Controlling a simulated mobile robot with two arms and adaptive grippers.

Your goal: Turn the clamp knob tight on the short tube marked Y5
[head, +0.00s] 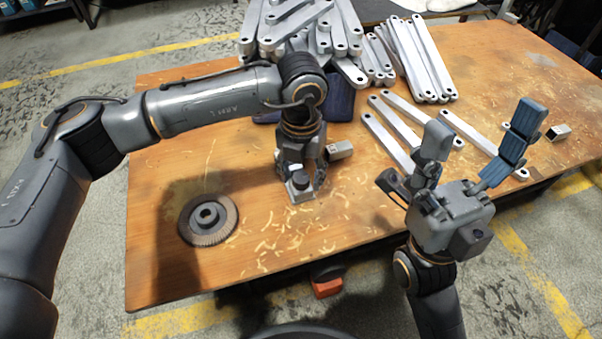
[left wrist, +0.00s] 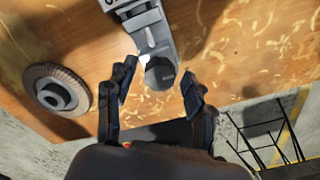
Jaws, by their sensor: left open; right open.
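A grey clamp (left wrist: 147,32) with a dark round knob (left wrist: 160,72) stands on the wooden table in the left wrist view. The knob also shows in the head view (head: 299,181). A short square tube (head: 340,150) sticks out beside the clamp; its mark is too small to read. My left gripper (head: 301,172) points down over the clamp. In the left wrist view its open fingers (left wrist: 157,88) lie to either side of the knob, with gaps; I cannot tell its height above it. My right gripper (head: 482,132) is open and empty, fingers up, over the table's right front.
A second short tube (head: 559,132) lies at the far right. Metal brackets (head: 300,28) are heaped in a blue bin (head: 341,104), with more bars (head: 430,60) beside it. A grinding disc (head: 208,219) lies front left. Shavings cover the front middle.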

